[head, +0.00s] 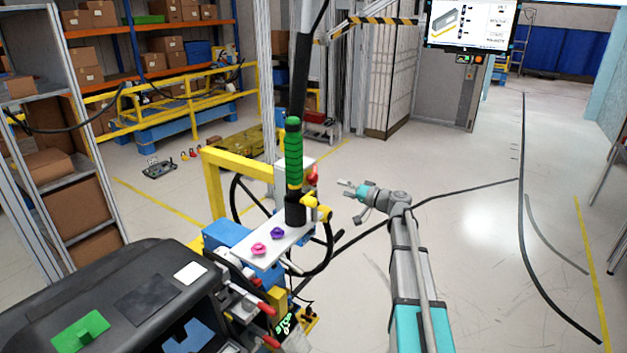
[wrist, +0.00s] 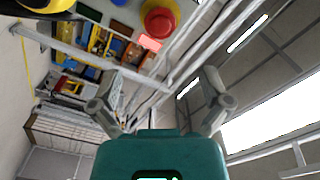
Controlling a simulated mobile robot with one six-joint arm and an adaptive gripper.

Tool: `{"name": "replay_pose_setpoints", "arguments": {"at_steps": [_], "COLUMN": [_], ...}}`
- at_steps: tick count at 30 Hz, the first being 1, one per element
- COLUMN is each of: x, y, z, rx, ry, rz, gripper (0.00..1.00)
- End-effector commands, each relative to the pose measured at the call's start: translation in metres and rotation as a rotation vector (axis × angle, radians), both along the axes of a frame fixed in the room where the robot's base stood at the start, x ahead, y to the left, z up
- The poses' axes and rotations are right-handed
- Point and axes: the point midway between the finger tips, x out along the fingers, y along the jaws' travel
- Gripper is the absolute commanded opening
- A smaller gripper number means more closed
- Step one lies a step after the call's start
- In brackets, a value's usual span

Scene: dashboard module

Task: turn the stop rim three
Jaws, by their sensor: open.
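A red round knob (wrist: 160,21) with a yellow rim around it shows at the top edge of the wrist view, partly cut off. In the head view a small red part (head: 313,175) sits by the column; I cannot tell whether it is that same knob. My gripper (head: 352,189) is just right of that red part, fingers toward it, apart from it. In the wrist view my gripper (wrist: 160,97) has its fingers spread wide and nothing between them. The knob lies above and beyond the fingers. No number marks on the rim are readable.
A black column with a green grip (head: 293,155) stands on a white plate (head: 262,247) with pink and purple knobs. A yellow frame (head: 215,180) stands left of it. Floor to the right is clear except cables.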

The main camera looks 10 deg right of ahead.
Motion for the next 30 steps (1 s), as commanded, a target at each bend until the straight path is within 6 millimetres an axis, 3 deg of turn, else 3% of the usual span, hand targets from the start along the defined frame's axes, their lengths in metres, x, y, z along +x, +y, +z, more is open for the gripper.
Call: {"name": "replay_pose_setpoints", "arguments": {"at_steps": [18, 30], "x": [0.066, 0.081], "y": [0.064, 0.079], "z": [0.000, 0.000], "rx": [0.000, -0.001], "ry": [0.000, 0.001], "rz": [0.001, -0.001], "gripper": [0.97, 0.97]}}
